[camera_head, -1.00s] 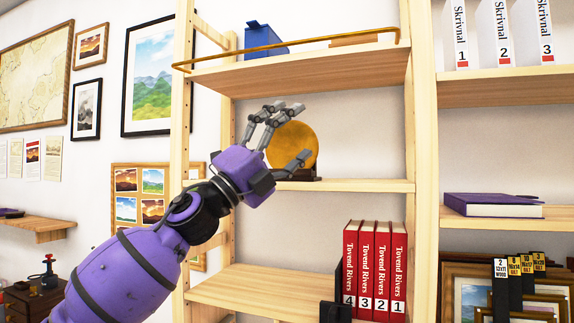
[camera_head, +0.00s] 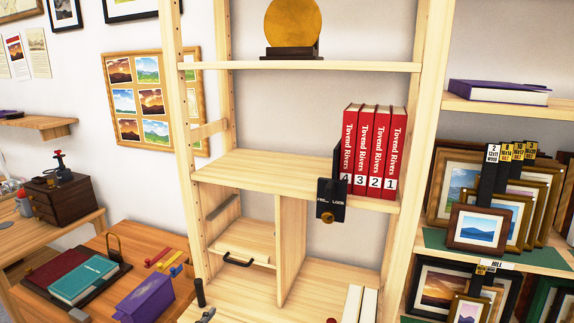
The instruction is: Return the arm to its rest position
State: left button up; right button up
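Neither of my grippers shows clearly in the head view now. The wooden shelf unit (camera_head: 300,66) fills the middle, with no arm in front of it. A golden disc (camera_head: 292,27) stands upright on a dark base on its upper visible shelf. Several red books (camera_head: 372,150) stand upright on the shelf below, beside a black bookend-like holder (camera_head: 331,200) at the shelf's front edge. Small dark pieces (camera_head: 206,315) show at the bottom edge; I cannot tell what they are.
A wooden table at lower left holds a teal book (camera_head: 84,279) and a purple box (camera_head: 145,296). A small drawer chest (camera_head: 58,196) stands behind. Framed prints (camera_head: 480,228) crowd the right shelves. The shelf left of the red books is clear.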

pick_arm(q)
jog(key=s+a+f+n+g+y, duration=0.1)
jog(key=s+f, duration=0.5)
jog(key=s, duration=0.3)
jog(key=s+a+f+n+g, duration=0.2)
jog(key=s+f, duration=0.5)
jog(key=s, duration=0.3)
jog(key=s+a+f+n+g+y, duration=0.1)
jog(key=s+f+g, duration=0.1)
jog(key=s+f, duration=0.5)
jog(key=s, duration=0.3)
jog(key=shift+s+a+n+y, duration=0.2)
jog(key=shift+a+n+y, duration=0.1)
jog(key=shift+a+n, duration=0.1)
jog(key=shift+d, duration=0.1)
